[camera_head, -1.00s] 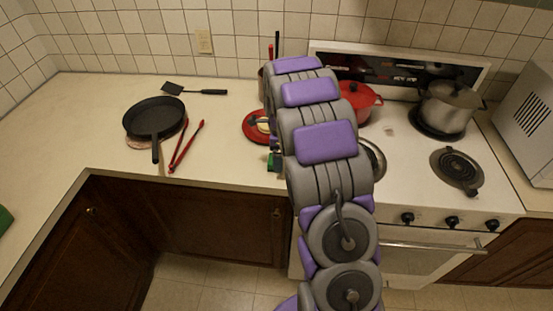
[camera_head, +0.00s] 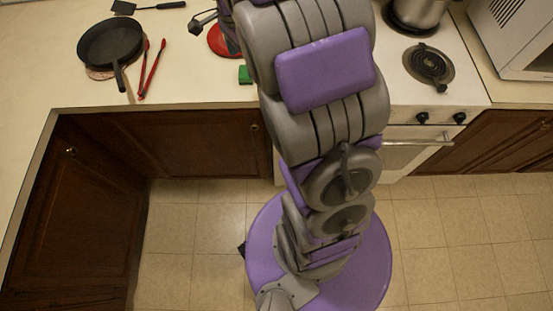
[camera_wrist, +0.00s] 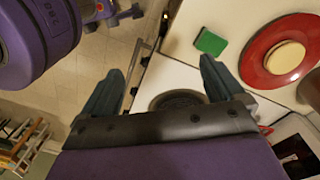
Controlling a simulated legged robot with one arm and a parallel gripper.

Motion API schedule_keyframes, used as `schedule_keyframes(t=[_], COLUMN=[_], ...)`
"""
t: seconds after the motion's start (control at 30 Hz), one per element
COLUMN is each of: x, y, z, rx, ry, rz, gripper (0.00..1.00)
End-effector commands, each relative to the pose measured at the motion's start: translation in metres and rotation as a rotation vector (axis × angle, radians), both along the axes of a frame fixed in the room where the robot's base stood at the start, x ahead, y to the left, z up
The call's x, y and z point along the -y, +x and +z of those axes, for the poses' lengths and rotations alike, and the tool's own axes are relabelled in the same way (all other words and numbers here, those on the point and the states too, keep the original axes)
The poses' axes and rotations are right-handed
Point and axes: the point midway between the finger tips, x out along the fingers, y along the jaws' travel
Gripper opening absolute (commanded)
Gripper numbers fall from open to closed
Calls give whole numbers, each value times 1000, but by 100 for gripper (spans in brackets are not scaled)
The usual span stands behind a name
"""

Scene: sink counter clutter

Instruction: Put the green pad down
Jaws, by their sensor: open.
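The green pad (camera_head: 245,75) lies on the counter near its front edge, just left of my arm in the head view. In the wrist view the green pad (camera_wrist: 211,41) lies flat on the pale counter, beside a red plate. My gripper (camera_wrist: 166,75) is open, with its two fingers spread and nothing between them. The pad is beyond the right fingertip and apart from it. In the head view my arm hides most of the gripper; a dark part of it shows above the red plate.
The red plate (camera_wrist: 258,78) holds a round pale item (camera_wrist: 286,57). A black pan (camera_head: 110,44), red tongs (camera_head: 152,70) and a black spatula (camera_head: 150,7) lie to the left. The stove (camera_head: 455,86) is at the right. Counter front left of the pad is clear.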

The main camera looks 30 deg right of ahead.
Motion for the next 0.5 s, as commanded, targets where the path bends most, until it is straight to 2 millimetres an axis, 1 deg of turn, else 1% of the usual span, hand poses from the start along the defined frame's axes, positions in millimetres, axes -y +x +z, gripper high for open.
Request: schedule_keyframes(t=[0.03, 0.17, 0.2, 0.37, 0.5], x=[-12, -34, -40, -62, -78], y=[-18, -63, -77, -137, -189], z=[8, 22, 24, 31, 31], rx=[-4, -20, -27, -45, -58], ry=[4, 22, 29, 61, 93], rz=[90, 333, 409, 716, 990], gripper=[95, 95, 95, 95, 95])
